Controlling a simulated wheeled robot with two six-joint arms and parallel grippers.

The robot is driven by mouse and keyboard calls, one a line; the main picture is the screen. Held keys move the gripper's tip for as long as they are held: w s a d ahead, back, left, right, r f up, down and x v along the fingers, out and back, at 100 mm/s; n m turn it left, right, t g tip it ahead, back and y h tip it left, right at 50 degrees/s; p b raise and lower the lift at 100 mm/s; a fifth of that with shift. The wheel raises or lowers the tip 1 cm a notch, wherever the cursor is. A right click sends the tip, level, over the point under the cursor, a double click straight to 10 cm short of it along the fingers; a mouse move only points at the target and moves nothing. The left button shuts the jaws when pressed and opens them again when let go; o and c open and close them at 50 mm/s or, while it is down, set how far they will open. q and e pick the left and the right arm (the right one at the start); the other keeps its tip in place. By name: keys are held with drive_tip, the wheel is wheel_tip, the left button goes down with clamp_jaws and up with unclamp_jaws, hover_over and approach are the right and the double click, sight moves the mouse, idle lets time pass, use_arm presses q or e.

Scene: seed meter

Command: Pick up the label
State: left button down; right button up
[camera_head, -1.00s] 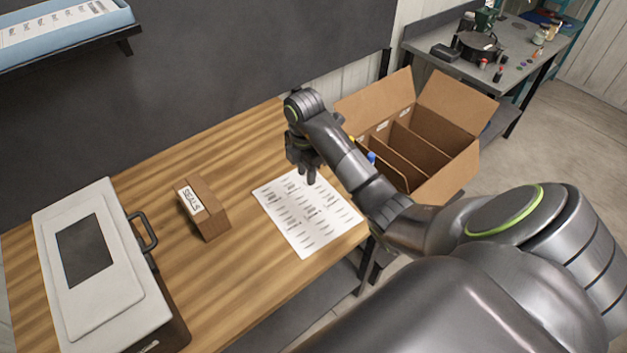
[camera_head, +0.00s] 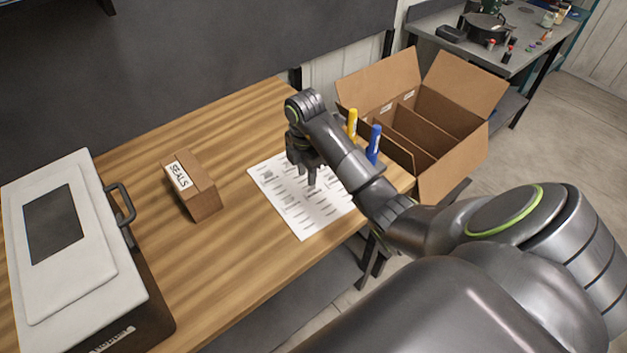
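A white sheet of printed labels (camera_head: 297,207) lies flat on the wooden table near its front right edge. Rows of small dark print cover it. My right gripper (camera_head: 307,172) points down over the upper right part of the sheet and hides some of it. Its fingers look apart, with nothing seen between them. I cannot tell whether the fingertips touch the sheet. My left gripper is out of view.
A small brown box marked SEALS (camera_head: 200,193) and a grey case with a handle (camera_head: 85,245) stand left on the wooden table (camera_head: 225,265). A yellow marker (camera_head: 352,123) and a blue marker (camera_head: 374,143) stand right, near an open divided carton (camera_head: 455,150). A grey bench (camera_head: 535,45) stands behind.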

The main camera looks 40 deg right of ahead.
sight(309, 188)
drive_tip(key=shift+f, duration=0.35)
drive_tip(key=shift+s+d+f+b, duration=0.1)
drive_tip(key=shift+d+f+b, duration=0.1)
drive_tip(key=shift+f+b, duration=0.75)
drive_tip(key=shift+f+p, duration=0.4)
drive_tip(key=shift+f, duration=0.85)
clamp_jaws()
